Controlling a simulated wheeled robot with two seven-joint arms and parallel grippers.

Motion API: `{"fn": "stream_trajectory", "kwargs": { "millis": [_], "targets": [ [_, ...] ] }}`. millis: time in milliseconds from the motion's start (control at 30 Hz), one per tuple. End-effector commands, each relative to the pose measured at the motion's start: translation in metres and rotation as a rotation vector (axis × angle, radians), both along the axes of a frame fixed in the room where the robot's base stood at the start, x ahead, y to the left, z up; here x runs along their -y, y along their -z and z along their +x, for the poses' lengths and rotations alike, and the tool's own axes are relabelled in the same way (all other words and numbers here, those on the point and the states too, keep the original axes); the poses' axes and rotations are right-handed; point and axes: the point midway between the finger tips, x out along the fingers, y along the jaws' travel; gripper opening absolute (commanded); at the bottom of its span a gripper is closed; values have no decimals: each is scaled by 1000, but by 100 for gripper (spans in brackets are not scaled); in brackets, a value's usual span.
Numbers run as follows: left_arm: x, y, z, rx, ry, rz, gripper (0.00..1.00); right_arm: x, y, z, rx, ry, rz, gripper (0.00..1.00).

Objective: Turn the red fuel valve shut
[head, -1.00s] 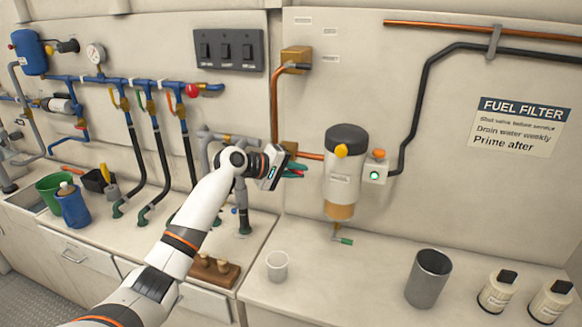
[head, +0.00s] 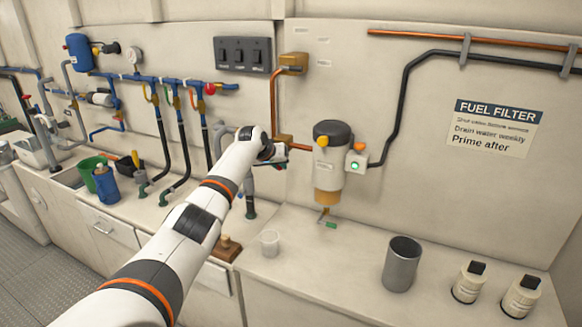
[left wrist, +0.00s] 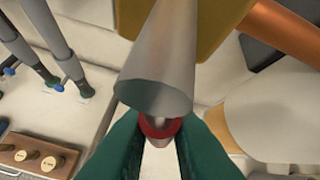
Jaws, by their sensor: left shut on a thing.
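In the left wrist view, a red part of the fuel valve (left wrist: 160,126) sits between the two green fingers of my left gripper (left wrist: 160,142). The fingers are shut on it from both sides. A grey metal cylinder covers the upper part of the valve. In the head view, my left gripper (head: 279,162) is at the copper pipe (head: 298,147), left of the fuel filter (head: 330,160). My wrist hides the valve there, so I cannot tell its angle. My right gripper is not in view.
A white cup (head: 270,243) and a grey metal cup (head: 402,264) stand on the counter below. Two bottles (head: 468,282) stand at the right. Blue pipes with black hoses (head: 165,150) run along the wall at left. A wooden block (head: 226,250) lies near my arm.

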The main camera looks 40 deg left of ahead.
Motion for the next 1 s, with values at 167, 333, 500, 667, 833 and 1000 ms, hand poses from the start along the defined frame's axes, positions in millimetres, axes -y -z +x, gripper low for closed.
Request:
{"fn": "stream_trajectory", "kwargs": {
  "millis": [167,333,500,667,833,1000],
  "targets": [
    [-9,1,-1,-33,4,119,0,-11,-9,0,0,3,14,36],
    [-14,1,-1,-51,4,200,0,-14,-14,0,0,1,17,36],
    [-16,2,-2,-61,4,246,0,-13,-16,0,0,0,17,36],
    [-17,2,-2,-65,3,265,0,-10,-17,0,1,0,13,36],
    [-18,2,-2,-65,2,270,0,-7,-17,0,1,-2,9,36],
    [-18,2,-2,-65,2,270,0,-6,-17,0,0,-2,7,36]
  ]
}}
